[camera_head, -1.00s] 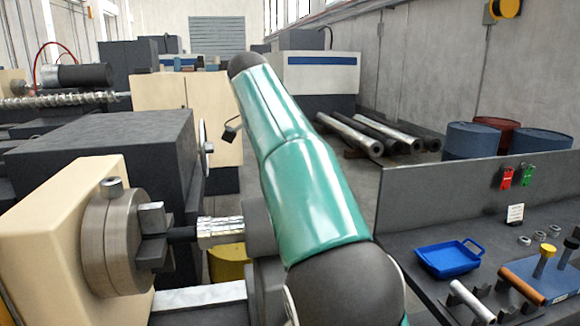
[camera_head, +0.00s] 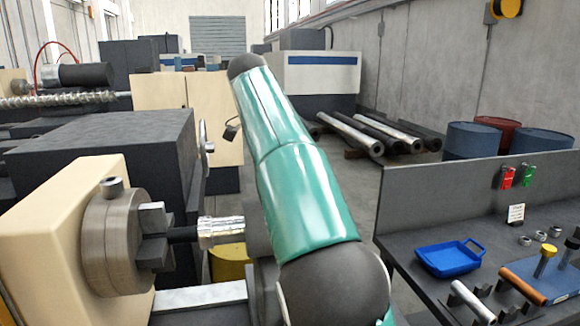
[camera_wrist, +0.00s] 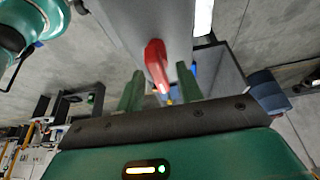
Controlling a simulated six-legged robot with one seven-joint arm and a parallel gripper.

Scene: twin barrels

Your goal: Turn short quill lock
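A red lever (camera_wrist: 155,62), which looks like the short quill lock, sticks out from a grey machine body (camera_wrist: 150,18) in the wrist view. Its end tapers to a pale tip pointing toward my gripper. My gripper (camera_wrist: 160,72) has two green fingers standing apart, one on each side of the lever in the picture. The fingers look open, and I cannot tell whether either touches the lever. In the head view my arm hides the gripper and the lever.
In the head view a lathe chuck (camera_head: 110,245) stands at left with a metal workpiece (camera_head: 218,230). At right is a bench with a blue tray (camera_head: 450,258) and several tools.

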